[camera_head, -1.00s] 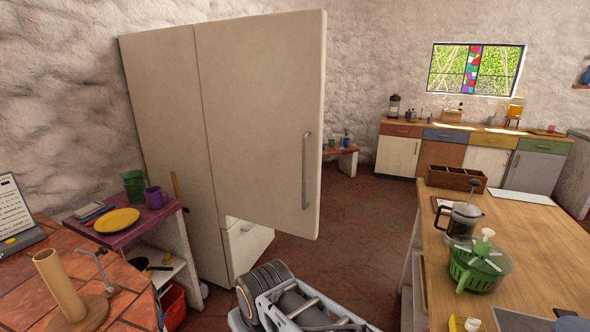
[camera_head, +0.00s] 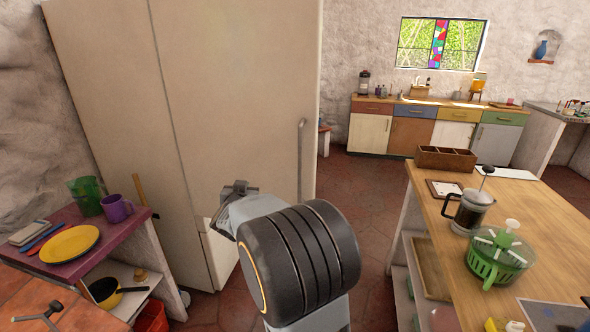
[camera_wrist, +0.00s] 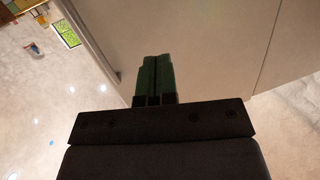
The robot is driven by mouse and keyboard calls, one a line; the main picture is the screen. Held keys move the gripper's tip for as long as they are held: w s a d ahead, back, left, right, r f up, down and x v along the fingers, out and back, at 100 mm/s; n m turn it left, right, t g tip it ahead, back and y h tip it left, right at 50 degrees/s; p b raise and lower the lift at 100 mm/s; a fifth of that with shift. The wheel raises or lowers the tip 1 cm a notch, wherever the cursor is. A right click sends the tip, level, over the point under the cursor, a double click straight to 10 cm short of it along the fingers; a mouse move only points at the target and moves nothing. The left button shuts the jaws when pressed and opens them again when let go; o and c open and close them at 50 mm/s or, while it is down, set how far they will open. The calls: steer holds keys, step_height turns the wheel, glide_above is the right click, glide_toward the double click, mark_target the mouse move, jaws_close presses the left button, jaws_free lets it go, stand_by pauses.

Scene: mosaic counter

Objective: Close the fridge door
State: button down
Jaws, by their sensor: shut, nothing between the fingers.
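The tall cream fridge (camera_head: 105,100) stands at the left in the head view. Its upper door (camera_head: 235,90) stands open, swung out toward the room, with a vertical handle (camera_head: 302,160) near its right edge. My gripper (camera_head: 235,190) is in front of the lower part of the door, left of the handle. In the wrist view my gripper's green fingers (camera_wrist: 154,78) are together and empty, with the pale door surface (camera_wrist: 200,45) behind them. I cannot tell whether the fingertips touch the door.
A purple shelf (camera_head: 125,232) with a yellow plate (camera_head: 69,244) and cups stands left of the fridge. A wooden counter (camera_head: 560,220) with a French press (camera_head: 470,212) and a green spinner (camera_head: 498,255) is at the right. Red floor is clear between the counter and fridge.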

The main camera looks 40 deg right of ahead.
mark_target(299, 165)
steer(key=d+m+g+h+p, duration=0.1)
steer(key=d+g+h, duration=0.1)
steer(key=d, duration=0.4)
steer(key=d+m+g+h+p, duration=0.1)
steer(key=d+m+g+h, duration=0.1)
steer(key=d, duration=0.5)
steer(key=d+f+m+g+h, duration=0.1)
steer(key=d+g, duration=0.1)
steer(key=d, duration=0.5)
steer(key=shift+s+d+m+h+p, duration=0.1)
steer(key=shift+d+m+h+p, duration=0.05)
steer(key=shift+m+h+p, duration=0.2)
steer(key=shift+w+d+f, duration=0.1)
steer(key=shift+w+d, duration=0.1)
steer(key=shift+d, duration=0.45)
steer(key=shift+w, duration=0.1)
